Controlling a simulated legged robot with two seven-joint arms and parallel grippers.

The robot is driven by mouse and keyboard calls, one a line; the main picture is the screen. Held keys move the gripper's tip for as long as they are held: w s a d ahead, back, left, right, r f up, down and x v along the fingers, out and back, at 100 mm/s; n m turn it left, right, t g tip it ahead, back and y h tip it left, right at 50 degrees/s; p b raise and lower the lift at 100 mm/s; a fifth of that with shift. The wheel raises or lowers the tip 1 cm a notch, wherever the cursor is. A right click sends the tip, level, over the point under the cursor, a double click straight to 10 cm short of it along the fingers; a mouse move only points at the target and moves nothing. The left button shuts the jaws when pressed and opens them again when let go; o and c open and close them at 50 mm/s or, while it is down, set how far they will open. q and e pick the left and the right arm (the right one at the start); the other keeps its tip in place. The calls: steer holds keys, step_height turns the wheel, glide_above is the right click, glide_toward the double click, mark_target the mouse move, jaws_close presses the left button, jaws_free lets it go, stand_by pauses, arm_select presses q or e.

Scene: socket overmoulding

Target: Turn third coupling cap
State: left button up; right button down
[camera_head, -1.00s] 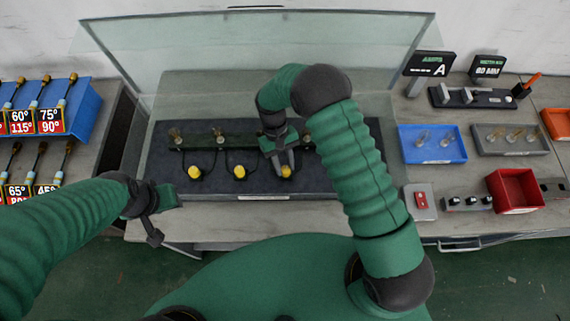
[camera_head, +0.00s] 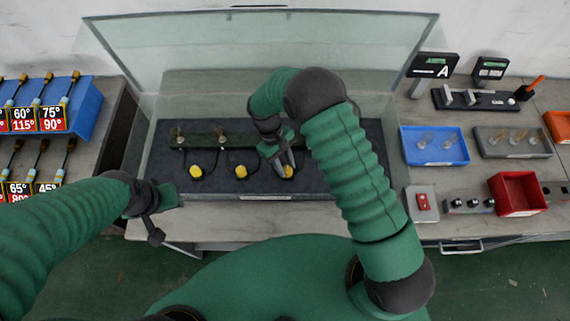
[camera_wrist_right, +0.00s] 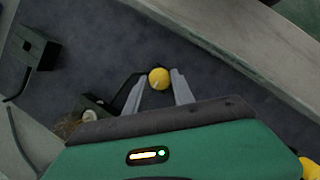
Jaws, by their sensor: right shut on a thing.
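Three yellow coupling caps stand in a row on the dark mat: the left cap (camera_head: 195,172), the middle cap (camera_head: 240,172) and the third cap (camera_head: 288,173) at the right. My right gripper (camera_head: 286,168) reaches down from above and is shut on the third cap. In the right wrist view the cap (camera_wrist_right: 158,78) sits between the two grey fingers, close to their tips. My left gripper (camera_head: 167,210) hangs apart, in front of the mat's left corner, and its finger opening does not show clearly.
A dark green bar (camera_head: 205,140) with small sockets runs behind the caps, with thin cables. A clear guard (camera_head: 260,50) stands over the back. A blue tray (camera_head: 433,146), a grey tray (camera_head: 512,141) and a red bin (camera_head: 517,193) lie at the right.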

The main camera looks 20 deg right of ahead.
steer(key=shift+s+f, duration=0.1)
steer(key=shift+s, duration=0.2)
steer(key=c, duration=1.3)
jaws_free()
steer(key=shift+c, duration=0.2)
steer(key=shift+o, duration=1.2)
steer(key=shift+d, duration=0.1)
steer(key=shift+w, duration=0.1)
steer(key=shift+w+r, duration=0.1)
steer(key=shift+r, duration=0.1)
steer(key=b+v, duration=0.1)
steer(key=v, duration=1)
steer(key=shift+r+b, duration=0.3)
steer(key=shift+w+f, duration=0.1)
